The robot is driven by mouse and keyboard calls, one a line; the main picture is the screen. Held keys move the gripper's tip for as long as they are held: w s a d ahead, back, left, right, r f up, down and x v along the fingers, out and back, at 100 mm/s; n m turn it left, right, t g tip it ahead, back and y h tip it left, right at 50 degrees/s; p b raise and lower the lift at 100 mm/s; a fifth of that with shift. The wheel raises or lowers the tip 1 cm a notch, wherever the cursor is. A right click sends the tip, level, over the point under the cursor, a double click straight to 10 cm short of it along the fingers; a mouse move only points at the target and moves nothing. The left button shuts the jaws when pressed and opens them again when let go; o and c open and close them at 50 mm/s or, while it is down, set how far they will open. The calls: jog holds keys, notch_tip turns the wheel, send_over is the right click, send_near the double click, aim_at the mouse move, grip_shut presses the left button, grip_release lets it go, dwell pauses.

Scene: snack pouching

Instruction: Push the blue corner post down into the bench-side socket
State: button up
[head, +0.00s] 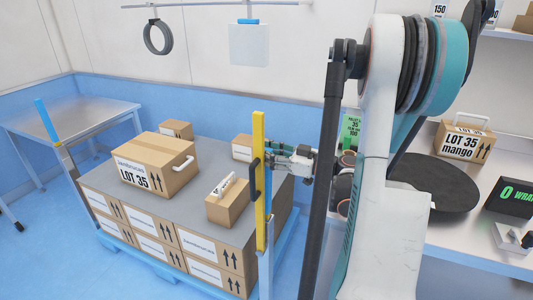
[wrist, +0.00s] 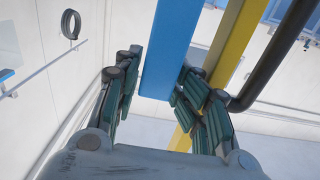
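In the wrist view a blue corner post (wrist: 168,48) lies between the two finger pads of my gripper (wrist: 160,78), which sit close against its sides. In the head view my gripper (head: 268,160) is at the near right corner of the box stack, partly hidden behind a yellow post (head: 258,200) with a black handle. The blue post in my grip is mostly hidden there. A grey metal upright (head: 266,275) stands below, at that corner; its socket opening cannot be made out. Another blue post (head: 44,112) leans in a grey sleeve at the far left corner.
Boxes (head: 158,160) stand on a grey-topped stack over a blue pallet (head: 160,268). A steel table (head: 85,117) is at the left. The bench at the right holds a black round plate (head: 430,182) and a mango box (head: 463,140). A hanging ring (head: 157,38) is behind.

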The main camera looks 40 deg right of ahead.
jog(key=v, duration=1.2)
dwell(0.4)
